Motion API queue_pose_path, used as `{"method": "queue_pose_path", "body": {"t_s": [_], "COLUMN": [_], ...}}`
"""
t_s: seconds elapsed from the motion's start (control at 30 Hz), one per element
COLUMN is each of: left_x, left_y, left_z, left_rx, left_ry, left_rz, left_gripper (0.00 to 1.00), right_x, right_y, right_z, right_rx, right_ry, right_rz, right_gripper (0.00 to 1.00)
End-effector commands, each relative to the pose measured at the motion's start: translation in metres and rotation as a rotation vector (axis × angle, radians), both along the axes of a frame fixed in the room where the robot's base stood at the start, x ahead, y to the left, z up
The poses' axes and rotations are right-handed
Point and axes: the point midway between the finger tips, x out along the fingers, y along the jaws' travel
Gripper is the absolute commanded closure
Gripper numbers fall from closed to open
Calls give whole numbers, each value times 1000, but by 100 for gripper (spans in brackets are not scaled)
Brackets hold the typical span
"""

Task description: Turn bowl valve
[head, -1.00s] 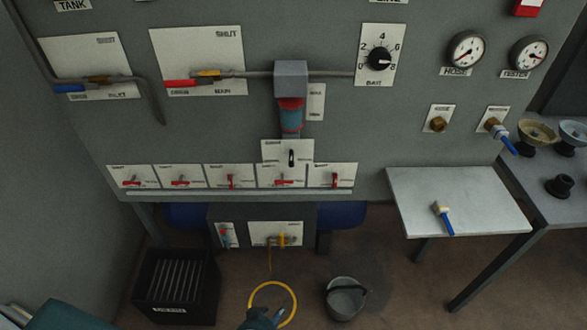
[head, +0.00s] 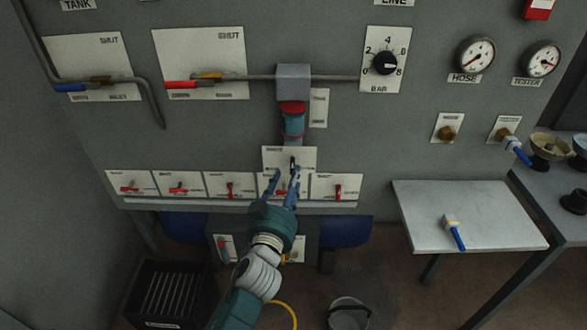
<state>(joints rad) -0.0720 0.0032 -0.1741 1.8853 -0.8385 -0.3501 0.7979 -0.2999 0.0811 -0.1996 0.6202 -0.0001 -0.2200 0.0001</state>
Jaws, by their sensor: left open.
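A teal bowl (head: 293,122) with a red collar hangs under a grey block on the pipe. Just below it is a white plate (head: 305,157) with a small dark valve handle (head: 292,162), which looks upright. My left gripper (head: 284,176) reaches up from below in front of this plate. Its two blue fingers are open and apart, with the tips at about the handle's lower end. I cannot tell whether they touch it. The gripper covers part of the row of red-handled valves behind it. My right gripper is not in view.
Red-handled valves such as this one (head: 229,189) line the panel, above a narrow ledge (head: 165,203). A metal shelf (head: 425,225) at right holds a blue-handled part (head: 453,231). A bucket (head: 348,314) and a black crate (head: 170,290) stand on the floor.

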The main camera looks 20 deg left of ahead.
Motion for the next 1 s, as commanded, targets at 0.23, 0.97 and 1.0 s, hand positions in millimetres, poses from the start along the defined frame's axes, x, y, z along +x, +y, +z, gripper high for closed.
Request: {"method": "queue_pose_path", "body": {"t_s": [0.23, 0.97, 1.0], "left_x": [41, 54, 54], "left_y": [3, 4, 5], "left_z": [-1, -1, -1], "left_rx": [2, 0, 1], "left_ry": [-1, 1, 1], "left_rz": [-1, 0, 0], "left_gripper": [60, 100, 100], "right_x": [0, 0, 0], "right_y": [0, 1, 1], "right_z": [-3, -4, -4], "right_rx": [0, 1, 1], "right_ry": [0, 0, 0], "right_rz": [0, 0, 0], "right_gripper": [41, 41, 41]}}
